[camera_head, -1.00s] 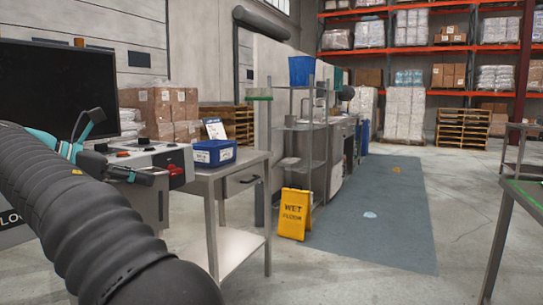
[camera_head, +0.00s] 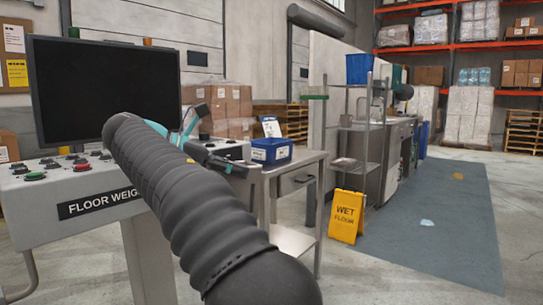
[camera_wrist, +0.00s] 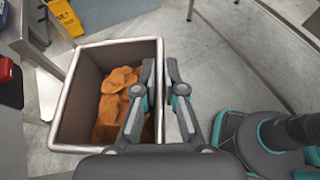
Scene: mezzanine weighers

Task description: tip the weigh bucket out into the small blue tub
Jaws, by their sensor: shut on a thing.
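The weigh bucket (camera_wrist: 57,120) is a grey, box-shaped bucket with a pale rim. It holds a heap of orange-brown pieces (camera_wrist: 116,95) and looks upright in the wrist view. My gripper (camera_wrist: 160,68) is shut on its right wall, one finger inside and one outside. In the head view my arm covers most of the gripper, and I cannot make out the bucket. A small blue tub (camera_head: 271,151) with a white label stands on a steel table, just right of my arm's far end. Its inside is not visible.
The steel table (camera_head: 311,157) stands beside the floor weigher console (camera_head: 75,195). A yellow wet floor sign (camera_head: 347,216) stands right of the table. Another blue tub (camera_head: 359,68) sits atop a wire rack (camera_head: 352,128).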

